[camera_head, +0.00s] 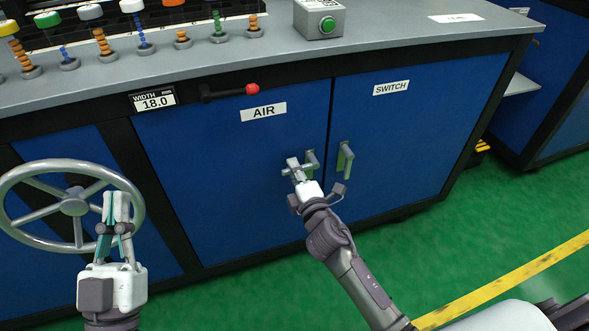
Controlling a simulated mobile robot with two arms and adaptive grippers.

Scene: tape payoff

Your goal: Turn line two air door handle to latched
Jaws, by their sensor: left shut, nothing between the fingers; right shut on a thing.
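The blue air door (230,170) carries a white AIR label (263,112). Its metal handle (312,160) is at the door's right edge, partly hidden by my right gripper. My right gripper (295,170) is shut on this handle. The handle's exact angle is hard to tell behind the fingers. My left gripper (116,200) is shut and empty, pointing up in front of the handwheel at the left.
The switch door (410,130), with its own upright handle (345,160), adjoins on the right. A grey handwheel (75,206) stands at the left. A red-tipped lever (235,92) sits under the counter edge. A green button box (320,20) is on the counter. Green floor lies in front.

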